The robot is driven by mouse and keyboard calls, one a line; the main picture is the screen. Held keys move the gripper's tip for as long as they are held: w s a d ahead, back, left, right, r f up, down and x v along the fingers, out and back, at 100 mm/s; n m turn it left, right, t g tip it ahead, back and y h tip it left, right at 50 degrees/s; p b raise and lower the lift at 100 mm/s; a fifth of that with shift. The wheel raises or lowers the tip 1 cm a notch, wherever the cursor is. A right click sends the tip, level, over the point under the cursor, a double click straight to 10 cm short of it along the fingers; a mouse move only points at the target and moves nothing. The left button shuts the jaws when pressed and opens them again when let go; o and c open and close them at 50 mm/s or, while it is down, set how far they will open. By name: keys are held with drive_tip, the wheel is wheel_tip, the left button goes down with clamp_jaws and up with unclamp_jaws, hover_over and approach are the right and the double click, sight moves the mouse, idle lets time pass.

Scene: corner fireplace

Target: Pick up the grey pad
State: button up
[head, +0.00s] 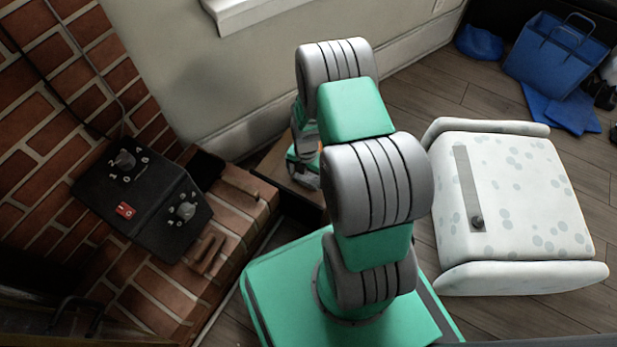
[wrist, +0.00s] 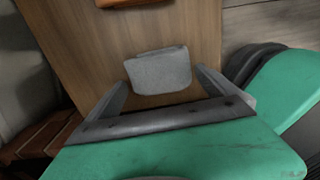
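The grey pad (wrist: 160,72) lies flat on a brown wooden surface (wrist: 75,40) in the wrist view. It is a small, roughly four-sided light grey piece. My gripper (wrist: 160,80) is open, with one finger to the left of the pad and the other to its right. The pad shows between the fingers, and nothing appears gripped. I cannot tell the exact height of the fingers above the wood. In the head view my own arm hides the pad and most of my gripper.
An orange-brown object (wrist: 125,2) sits at the wrist view's top edge. In the head view, a brick hearth (head: 245,205) with a black control box (head: 150,200) stands left. A white spotted armchair (head: 530,190) stands right, with a blue bag (head: 555,55) behind it.

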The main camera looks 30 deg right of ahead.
sight(306, 176)
drive_tip(key=c, duration=1)
drive_tip(key=shift+c, duration=0.2)
drive_tip(key=shift+r, duration=0.1)
drive_tip(key=shift+r, duration=0.2)
wheel_tip(306, 176, up, 3)
drive_tip(key=shift+f+p, duration=0.15)
drive_tip(key=shift+p, duration=0.7)
drive_tip(key=s+a+r+p, duration=0.2)
drive_tip(key=s+r+p, duration=0.2)
drive_tip(key=s+r, duration=0.1)
drive_tip(key=s+a+r+p, duration=0.3)
drive_tip(key=s+r, duration=0.1)
drive_tip(key=s, duration=0.3)
drive_tip(key=shift+s+a+r+p, duration=0.35)
drive_tip(key=shift+s, duration=0.05)
